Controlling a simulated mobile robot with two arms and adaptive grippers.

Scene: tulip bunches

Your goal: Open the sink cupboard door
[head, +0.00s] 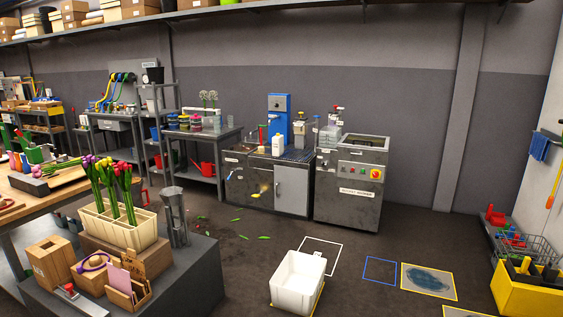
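The sink cupboard (243,190) is a dark unit against the back wall, right of centre-left, in the head view. Its light grey door (292,191) is on the right part of the front and looks shut, flush with the unit. A small dark handle seems to sit near the door's left edge, but it is too small to be sure. A blue machine (278,118) and a white bottle (277,145) stand on top of the unit. Neither of my grippers shows in this view.
A dark bucket-washer cabinet (347,190) stands close on the cupboard's right. A white crate (298,280) is on the floor in front. A grey plinth (180,275) with tulips is at the left. Green leaf scraps lie on the otherwise open floor before the door.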

